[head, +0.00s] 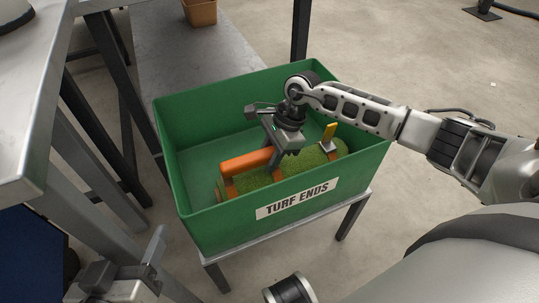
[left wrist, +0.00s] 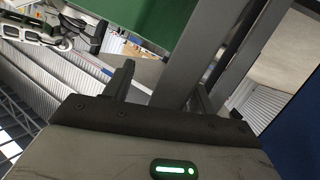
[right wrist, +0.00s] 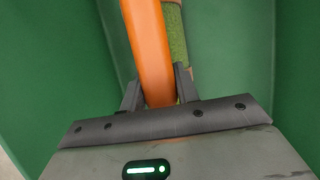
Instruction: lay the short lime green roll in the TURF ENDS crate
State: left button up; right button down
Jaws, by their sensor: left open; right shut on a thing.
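The green TURF ENDS crate (head: 297,198) stands open on a low metal stand. A lime green roll (head: 302,162) with orange bands and an orange handle (head: 245,162) lies lengthwise inside, near the labelled front wall. My right gripper (head: 273,158) reaches down into the crate and is shut on the handle. In the right wrist view the handle (right wrist: 148,45) runs between the fingers, with a strip of green turf (right wrist: 174,42) beside it. Whether the roll rests on the crate floor is hidden. My left gripper (head: 122,270) is open and empty, outside the crate at lower left.
A grey metal table (head: 35,120) stands at the left. A grey bench top (head: 165,45) lies behind the crate, with a small orange-brown box (head: 201,12) at its far end. The crate's left part is empty. Open concrete floor lies to the right.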

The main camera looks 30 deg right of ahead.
aim_at(286, 163)
pick_arm(q)
jog(key=shift+w+d, duration=0.1)
jog(key=shift+w, duration=0.05)
pick_arm(e)
jog(key=c, duration=1)
grip_release()
jog(key=shift+f, duration=0.1)
jog(key=shift+c, duration=0.2)
pick_arm(q)
jog(key=shift+r, duration=0.1)
pick_arm(e)
jog(key=shift+r, duration=0.3)
pick_arm(q)
jog(key=f+p, duration=0.1)
jog(key=a+f+g+y+p, duration=0.1)
jog(key=p, duration=0.1)
jog(key=shift+f, duration=0.2)
pick_arm(e)
jog(key=v, duration=1.1)
jog(key=shift+d+r, duration=0.25)
jog(key=shift+r, duration=0.05)
pick_arm(q)
jog(key=shift+r, duration=0.1)
